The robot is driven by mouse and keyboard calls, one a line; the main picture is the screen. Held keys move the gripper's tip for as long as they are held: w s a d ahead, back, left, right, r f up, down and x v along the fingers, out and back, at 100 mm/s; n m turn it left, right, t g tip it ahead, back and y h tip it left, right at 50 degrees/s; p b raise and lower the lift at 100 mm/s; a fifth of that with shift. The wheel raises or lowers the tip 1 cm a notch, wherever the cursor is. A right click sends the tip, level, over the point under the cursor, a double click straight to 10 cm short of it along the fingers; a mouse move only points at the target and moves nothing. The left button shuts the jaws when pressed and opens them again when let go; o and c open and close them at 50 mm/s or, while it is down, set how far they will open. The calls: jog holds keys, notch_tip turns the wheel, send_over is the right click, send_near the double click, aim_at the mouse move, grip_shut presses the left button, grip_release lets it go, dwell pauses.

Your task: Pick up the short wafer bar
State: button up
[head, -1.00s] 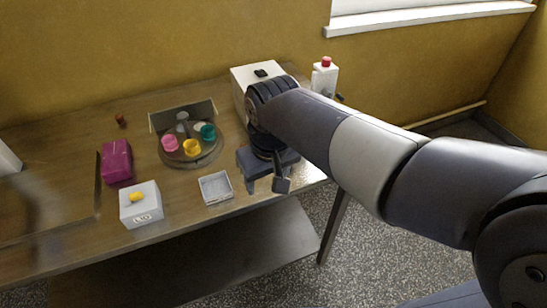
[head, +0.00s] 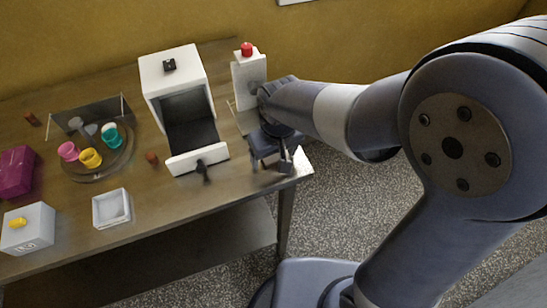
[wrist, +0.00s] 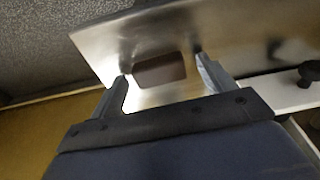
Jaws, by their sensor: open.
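In the wrist view, a small brown bar (wrist: 160,70) lies on a shiny metal plate (wrist: 225,33); it appears to be the short wafer bar. My gripper (wrist: 162,77) is open, with one finger on each side of the bar in the picture. The bar shows at about fingertip height in the view; I cannot tell how far above it the tips are. In the head view, my gripper (head: 286,164) is over the right end of the table, and the bar is hidden there.
A white machine (head: 170,72) with a dark opening and black handle stands left of my gripper. A white dispenser (head: 249,82) with a red knob is behind it. A white tray (head: 124,207), a round stand with coloured cups (head: 90,158) and a box (head: 40,215) lie further left.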

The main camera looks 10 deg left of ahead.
jog(key=c, duration=0.9)
jog(key=shift+o, duration=0.2)
jog(key=shift+r, duration=0.1)
